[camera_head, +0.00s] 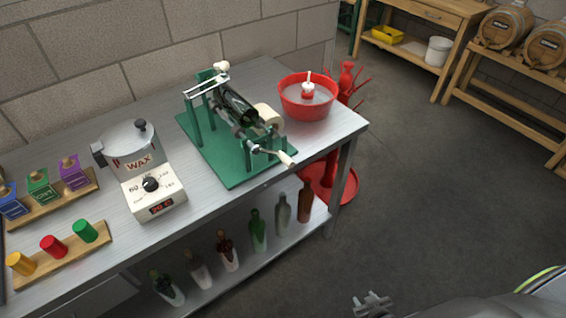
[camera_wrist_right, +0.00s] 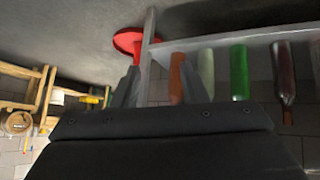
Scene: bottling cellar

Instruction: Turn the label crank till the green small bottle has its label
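The green label machine (camera_head: 215,150) stands on the steel bench. A dark green bottle (camera_head: 240,107) lies on its side in its rollers; I cannot make out a label on it. A white label roll (camera_head: 267,115) sits beside the bottle. The crank (camera_head: 275,153), with a pale handle, is at the machine's front right and nothing holds it. My right gripper (camera_head: 374,302) is low over the floor, right of the bench and well apart from the crank. It is open and empty; its fingers also show spread in the right wrist view (camera_wrist_right: 160,92). My left gripper is out of view.
A red basin (camera_head: 307,98) stands right of the machine, a wax pot (camera_head: 134,152) left of it. Several bottles stand on the lower shelf (camera_head: 275,249). A red stand (camera_head: 347,190) is by the bench's right end. The floor (camera_head: 440,200) to the right is clear.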

